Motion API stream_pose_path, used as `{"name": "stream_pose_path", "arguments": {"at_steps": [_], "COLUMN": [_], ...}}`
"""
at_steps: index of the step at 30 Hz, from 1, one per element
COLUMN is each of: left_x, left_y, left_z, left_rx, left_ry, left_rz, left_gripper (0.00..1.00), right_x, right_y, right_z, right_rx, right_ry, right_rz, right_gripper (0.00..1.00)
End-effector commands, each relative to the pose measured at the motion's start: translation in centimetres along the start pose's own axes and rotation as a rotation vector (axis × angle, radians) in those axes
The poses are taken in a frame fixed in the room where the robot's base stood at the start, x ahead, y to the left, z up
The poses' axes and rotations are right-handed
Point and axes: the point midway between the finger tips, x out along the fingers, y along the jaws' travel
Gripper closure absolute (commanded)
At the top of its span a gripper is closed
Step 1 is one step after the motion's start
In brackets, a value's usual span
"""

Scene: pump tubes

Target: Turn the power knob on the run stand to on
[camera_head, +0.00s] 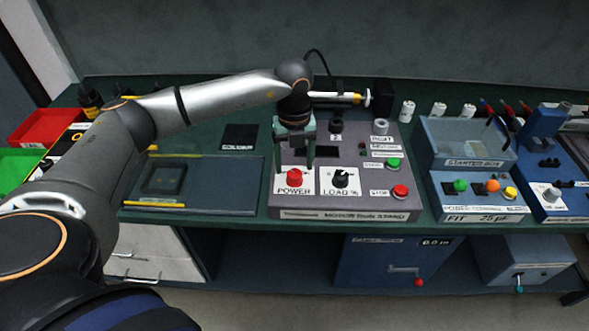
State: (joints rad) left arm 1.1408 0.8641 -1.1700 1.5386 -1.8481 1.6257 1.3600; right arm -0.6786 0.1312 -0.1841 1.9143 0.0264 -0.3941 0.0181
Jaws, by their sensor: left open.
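The run stand (345,214) is a grey sloped panel box at the middle of the bench. Its red power knob (294,177) sits on a white plate labelled POWER at the left of the panel. The black LOAD % knob (341,179) sits just right of it. My left gripper (294,165) points down with its two greenish fingers apart, just above and behind the red knob. The fingers look empty. Whether they touch the knob or reach around it cannot be told. My right gripper does not show.
A green START button (393,163) and red STOP button (400,191) are on the stand's right. A starter box (467,140) and button panel stand further right. A dark tray (215,172) lies left. Red (43,128) and green bins are at the far left.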

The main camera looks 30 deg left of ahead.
Motion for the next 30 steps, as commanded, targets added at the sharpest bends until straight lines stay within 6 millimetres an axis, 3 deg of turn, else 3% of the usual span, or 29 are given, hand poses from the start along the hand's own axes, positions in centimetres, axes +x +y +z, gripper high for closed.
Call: {"name": "stream_pose_path", "arguments": {"at_steps": [6, 17, 30], "left_x": [2.6, 3.3, 3.2], "left_y": [0.0, 0.0, -0.1], "left_z": [0.0, 0.0, 0.0], "left_rx": [0.001, 0.003, 0.002], "left_ry": [0.001, 0.0, 0.001], "left_rz": [0.0, -0.001, -0.001], "left_gripper": [0.26, 0.26, 0.73], "right_x": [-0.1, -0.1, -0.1], "right_y": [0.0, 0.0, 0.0], "right_z": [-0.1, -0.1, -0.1], "right_rx": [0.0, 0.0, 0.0], "right_ry": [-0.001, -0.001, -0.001], "right_rz": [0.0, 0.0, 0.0], "right_gripper": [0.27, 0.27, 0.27]}}
